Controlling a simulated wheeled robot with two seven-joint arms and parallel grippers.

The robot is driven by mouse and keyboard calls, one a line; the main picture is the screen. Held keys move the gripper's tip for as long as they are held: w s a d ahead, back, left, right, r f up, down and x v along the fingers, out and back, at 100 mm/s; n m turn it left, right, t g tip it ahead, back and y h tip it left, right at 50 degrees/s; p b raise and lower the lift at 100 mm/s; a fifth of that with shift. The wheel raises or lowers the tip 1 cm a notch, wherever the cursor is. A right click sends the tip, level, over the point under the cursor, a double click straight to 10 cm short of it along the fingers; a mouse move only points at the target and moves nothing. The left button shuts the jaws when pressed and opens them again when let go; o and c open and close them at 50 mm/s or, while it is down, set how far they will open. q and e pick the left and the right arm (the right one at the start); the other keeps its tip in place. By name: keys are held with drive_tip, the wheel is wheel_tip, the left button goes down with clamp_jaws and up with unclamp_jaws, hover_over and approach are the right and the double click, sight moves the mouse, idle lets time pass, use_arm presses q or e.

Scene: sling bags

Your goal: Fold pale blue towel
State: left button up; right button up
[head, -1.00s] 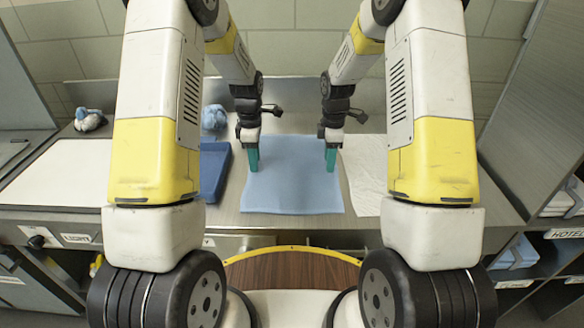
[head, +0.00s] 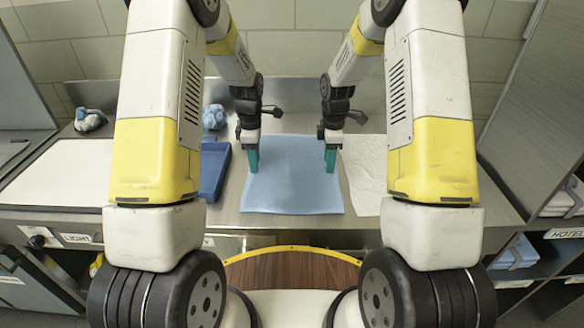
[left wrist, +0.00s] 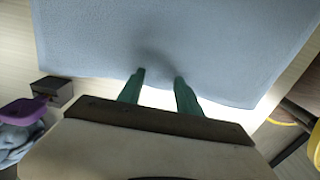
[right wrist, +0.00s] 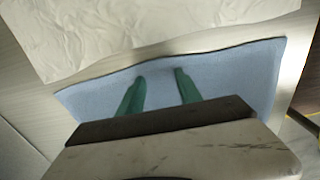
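The pale blue towel (head: 291,185) lies flat and spread out on the grey counter, roughly rectangular. My left gripper (head: 253,171) points down at its left edge. In the left wrist view the green fingertips (left wrist: 159,76) stand apart over the towel (left wrist: 110,35), near its border, with a faint shaded dip between them. My right gripper (head: 331,170) points down at the towel's right edge. In the right wrist view its fingertips (right wrist: 160,75) stand apart over the towel (right wrist: 230,75). I cannot tell whether either pair of fingertips touches the cloth.
A blue tray (head: 212,170) stands close to the towel's left side. A white crinkled cloth (head: 366,172) lies right beside it. A crumpled blue bundle (head: 214,117) sits behind the tray. A white board (head: 62,172) and another bundle (head: 89,120) are at far left.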

use_arm(q)
clamp_jaws()
use_arm(e)
clamp_jaws()
use_arm(q)
drive_tip(key=shift+p, duration=2.55)
use_arm(e)
drive_tip(key=shift+s, duration=0.1)
